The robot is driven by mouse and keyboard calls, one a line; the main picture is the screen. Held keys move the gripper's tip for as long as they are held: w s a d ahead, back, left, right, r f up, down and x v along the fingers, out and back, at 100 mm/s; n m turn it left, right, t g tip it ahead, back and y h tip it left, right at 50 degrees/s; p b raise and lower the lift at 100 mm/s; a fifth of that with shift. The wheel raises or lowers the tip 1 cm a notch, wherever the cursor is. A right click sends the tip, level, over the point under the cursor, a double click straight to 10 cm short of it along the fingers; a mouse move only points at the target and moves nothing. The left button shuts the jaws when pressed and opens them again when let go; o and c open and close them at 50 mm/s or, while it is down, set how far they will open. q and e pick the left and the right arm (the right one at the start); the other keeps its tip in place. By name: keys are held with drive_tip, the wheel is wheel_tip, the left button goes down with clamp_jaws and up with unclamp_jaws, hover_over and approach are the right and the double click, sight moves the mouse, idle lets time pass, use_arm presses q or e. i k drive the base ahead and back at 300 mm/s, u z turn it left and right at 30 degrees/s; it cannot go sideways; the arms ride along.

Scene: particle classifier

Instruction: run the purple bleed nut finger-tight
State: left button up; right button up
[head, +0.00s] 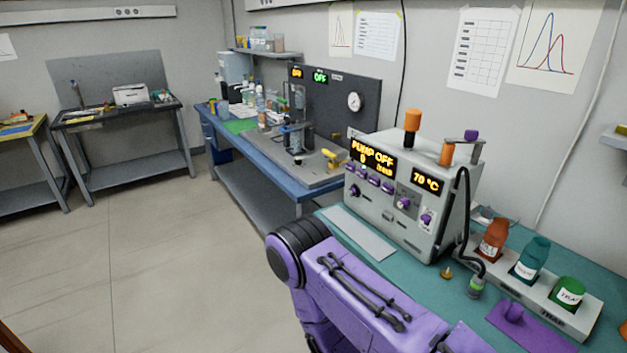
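The grey instrument (398,222) stands on the teal bench and its display reads PUMP OFF. A small purple knob (471,135) sits on top at its right end, by a grey arm-like bar. A short purple cylinder (514,312) stands on a purple mat (535,335) at the lower right. I cannot tell from this view which of these is the bleed nut, or whether any thread is engaged. Two more purple knobs (404,203) are on the instrument's front panel. Neither of my grippers shows; only a purple link of my arm crosses the lower middle.
A grey rack (575,318) holds a brown bottle (493,240), a teal bottle (531,259) and a green one (567,294). A black hose runs down to a small green-banded vial (476,287). A brass fitting (446,273) lies nearby. Open floor is left.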

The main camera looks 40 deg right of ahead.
sight(351, 192)
drive_tip(key=i, duration=0.95)
drive_tip(key=z, duration=2.6)
